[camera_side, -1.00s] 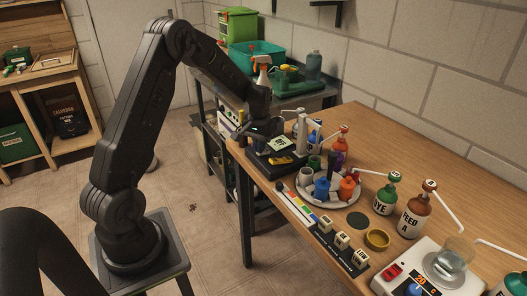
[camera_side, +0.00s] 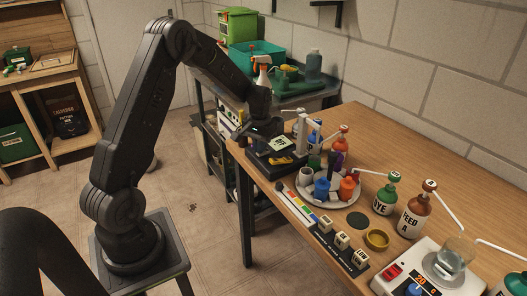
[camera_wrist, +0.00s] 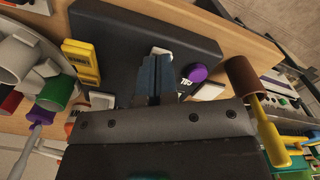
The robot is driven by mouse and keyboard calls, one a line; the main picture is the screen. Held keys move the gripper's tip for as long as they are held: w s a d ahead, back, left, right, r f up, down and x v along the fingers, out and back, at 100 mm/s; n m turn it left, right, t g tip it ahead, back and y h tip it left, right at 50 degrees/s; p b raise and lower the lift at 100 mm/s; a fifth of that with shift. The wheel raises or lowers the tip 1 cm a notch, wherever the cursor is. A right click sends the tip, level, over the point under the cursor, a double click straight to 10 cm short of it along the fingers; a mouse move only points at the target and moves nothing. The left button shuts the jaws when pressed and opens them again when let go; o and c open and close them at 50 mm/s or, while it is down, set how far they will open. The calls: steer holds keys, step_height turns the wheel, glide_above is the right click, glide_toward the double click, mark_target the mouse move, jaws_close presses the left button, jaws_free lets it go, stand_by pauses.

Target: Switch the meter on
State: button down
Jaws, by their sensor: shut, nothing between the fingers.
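The likely meter is a flat black unit (camera_wrist: 130,35), shown large in the wrist view. A yellow piece with dark markings (camera_wrist: 80,62) lies along its left part. A round purple knob or button (camera_wrist: 197,72) is on its right part, beside a small white-lettered label. In the side view the black unit (camera_side: 268,166) stands at the table's far left end, with a pale display (camera_side: 280,143) above it. My gripper (camera_wrist: 158,72) is shut and empty. Its fingertips appear over the unit, left of the purple knob; contact cannot be told. In the side view my gripper (camera_side: 265,132) is partly hidden.
A round tray (camera_side: 333,198) with several coloured cups is close beside the unit. Labelled bottles (camera_side: 413,215) with spouts and a white device (camera_side: 425,270) stand farther right. A brown cylinder (camera_wrist: 240,76) is near the gripper's right. The back of the wooden table is mostly clear.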

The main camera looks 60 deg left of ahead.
steer(key=shift+r, duration=3.3)
steer(key=shift+d+r, duration=0.15)
steer(key=shift+r, duration=0.05)
steer(key=s+d+r+m+t, duration=0.1)
steer(key=s+d+r+m, duration=0.1)
steer(key=s+d+r, duration=0.35)
steer(key=s+d+r+m+t, duration=0.1)
steer(key=s+d+r+t, duration=0.15)
steer(key=d+r, duration=0.55)
steer(key=s+d+m+t, duration=0.2)
steer(key=s+d+m, duration=0.1)
steer(key=s+d, duration=0.7)
steer(key=s, duration=0.4)
steer(key=shift+w, duration=0.1)
